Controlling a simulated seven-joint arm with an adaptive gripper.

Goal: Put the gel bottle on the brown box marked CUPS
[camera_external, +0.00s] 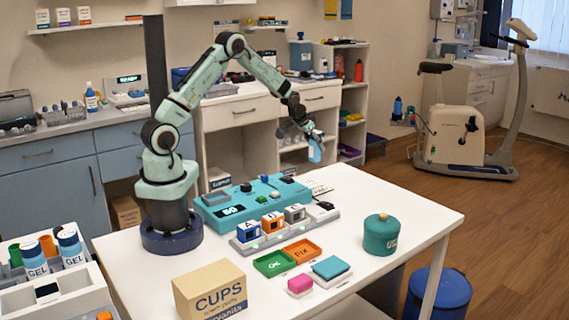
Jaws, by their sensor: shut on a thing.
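The brown box marked CUPS (211,296) stands at the near left of the white table, with a bare, flat top. Two bottles labelled GEL, one (34,262) and another (70,249), stand upright in the white rack at the far left. My gripper (316,142) is raised above the back right of the table, well away from the box. It is shut on a small light-blue thing (316,153) that hangs below the fingers. The held thing is too small to read, so I cannot tell whether it is a gel bottle.
A teal device (253,202) and a row of lettered blocks (272,222) fill the table's middle. Green (273,263) and orange (302,251) trays, a pink block (300,284), a teal pad (331,268) and a lidded teal jar (381,236) lie in front and right.

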